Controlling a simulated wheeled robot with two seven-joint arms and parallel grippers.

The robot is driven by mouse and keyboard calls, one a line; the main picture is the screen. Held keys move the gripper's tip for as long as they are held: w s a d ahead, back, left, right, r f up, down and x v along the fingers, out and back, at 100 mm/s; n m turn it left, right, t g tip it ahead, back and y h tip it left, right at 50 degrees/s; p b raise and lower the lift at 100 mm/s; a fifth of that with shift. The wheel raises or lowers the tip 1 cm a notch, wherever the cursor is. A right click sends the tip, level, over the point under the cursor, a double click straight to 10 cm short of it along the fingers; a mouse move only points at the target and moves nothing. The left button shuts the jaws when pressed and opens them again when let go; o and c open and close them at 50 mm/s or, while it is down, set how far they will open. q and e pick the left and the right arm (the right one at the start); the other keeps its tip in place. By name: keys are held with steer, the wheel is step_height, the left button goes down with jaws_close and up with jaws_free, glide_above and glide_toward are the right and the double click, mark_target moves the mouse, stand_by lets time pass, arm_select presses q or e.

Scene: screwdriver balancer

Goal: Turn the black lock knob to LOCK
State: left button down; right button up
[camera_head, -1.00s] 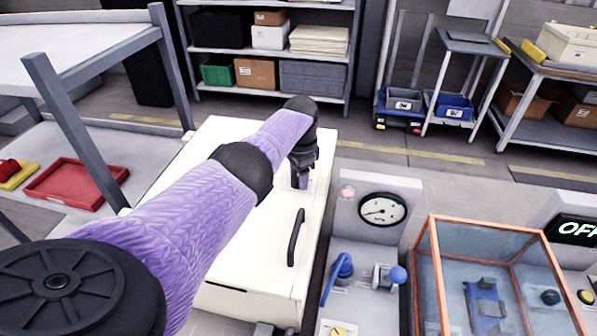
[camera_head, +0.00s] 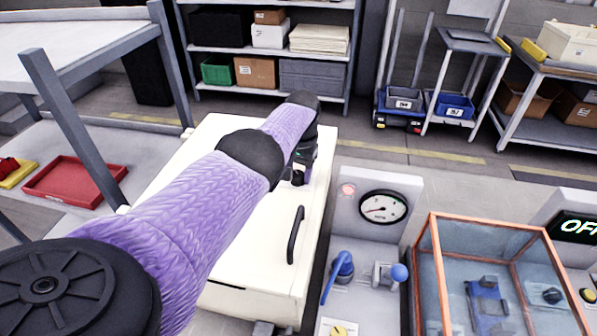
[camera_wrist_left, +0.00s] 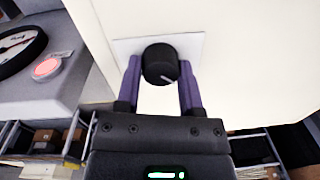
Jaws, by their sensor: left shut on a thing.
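The black lock knob (camera_wrist_left: 160,62) is round, with a pale pointer line on its face, on a light square plate (camera_wrist_left: 193,45) of the cream cabinet. In the left wrist view the pointer slants toward the lower right. My left gripper (camera_wrist_left: 160,72) has its two purple fingers on either side of the knob and is shut on it. In the head view my left gripper (camera_head: 299,168) is over the cabinet's top face, and my arm hides much of that area. The plate's lettering cannot be read. My right gripper is not in view.
The cream cabinet (camera_head: 250,262) has a black handle (camera_head: 295,235) in front of the gripper. Right of it stand a gauge (camera_head: 383,207), a red lamp (camera_head: 347,190), a blue lever (camera_head: 340,272) and an orange-framed clear case (camera_head: 430,262). Shelves (camera_head: 270,50) stand behind.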

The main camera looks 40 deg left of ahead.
mark_target(300, 174)
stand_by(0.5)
arm_select(q)
steer(key=shift+c, duration=1.1)
jaws_free()
steer(key=r+p, duration=0.6)
steer(key=r, duration=0.3)
steer(key=shift+d+r, duration=0.2)
steer(key=shift+r, duration=0.25)
